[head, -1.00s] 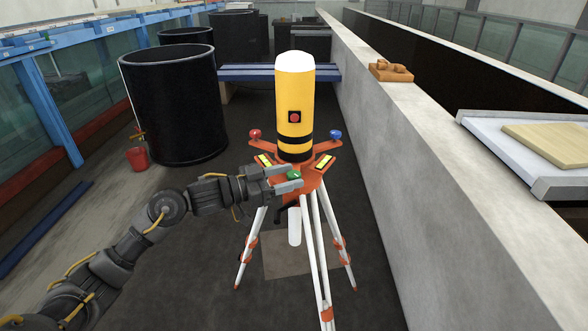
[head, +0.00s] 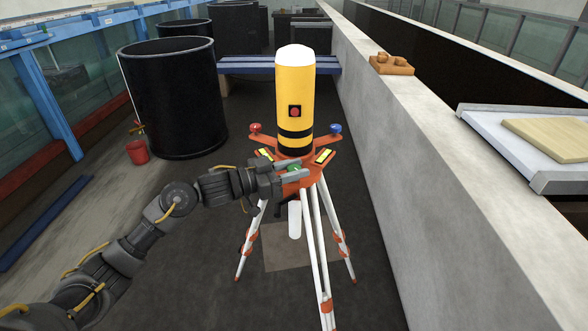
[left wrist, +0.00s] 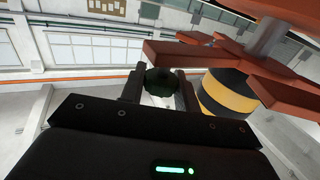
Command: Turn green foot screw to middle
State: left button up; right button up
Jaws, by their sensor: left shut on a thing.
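The green foot screw (head: 294,168) sits at the near corner of the orange base (head: 293,183) under a yellow cylindrical instrument (head: 295,95) with black bands. My left gripper (head: 289,170) comes in from the left and is shut on the green screw, one finger on each side. In the left wrist view, the dark green knob (left wrist: 160,82) sits between the two fingers, below the orange arm. The red foot screw (head: 255,129) and the blue foot screw (head: 335,129) stand at the far corners, untouched. Two yellow level vials (head: 325,156) lie on the base. My right gripper is out of view.
The white tripod legs (head: 316,255) with orange clamps stand on the dark floor close to my left arm. A concrete wall (head: 400,170) runs along the right. A large black tank (head: 173,100) and a red bucket (head: 138,152) stand to the left.

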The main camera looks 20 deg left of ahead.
pick_arm(q)
jog(key=shift+m+g+h, duration=0.3)
jog(key=m+g+h+b, duration=0.1)
jog(key=g, duration=0.1)
jog(key=shift+w+f+m+g, duration=0.1)
jog(key=shift+m+g, duration=0.2)
jog(key=shift+m, duration=0.1)
jog(key=m+g+h+b, duration=0.1)
jog(key=m+g+b, duration=0.1)
jog(key=g+b, duration=0.1)
jog(key=m+g+h+b, duration=0.1)
jog(key=m+g+b, duration=0.1)
jog(key=g+b, duration=0.1)
jog(key=shift+f+m+g+b, duration=0.1)
jog(key=shift+m+g+b, duration=0.2)
jog(key=shift+b, duration=0.15)
jog(key=shift+m+g+b, duration=0.4)
jog(key=shift+g+b, duration=0.2)
jog(key=shift+r, duration=0.2)
jog(key=o, duration=1)
jog(key=shift+c, duration=0.2)
jog(key=shift+a, duration=0.1)
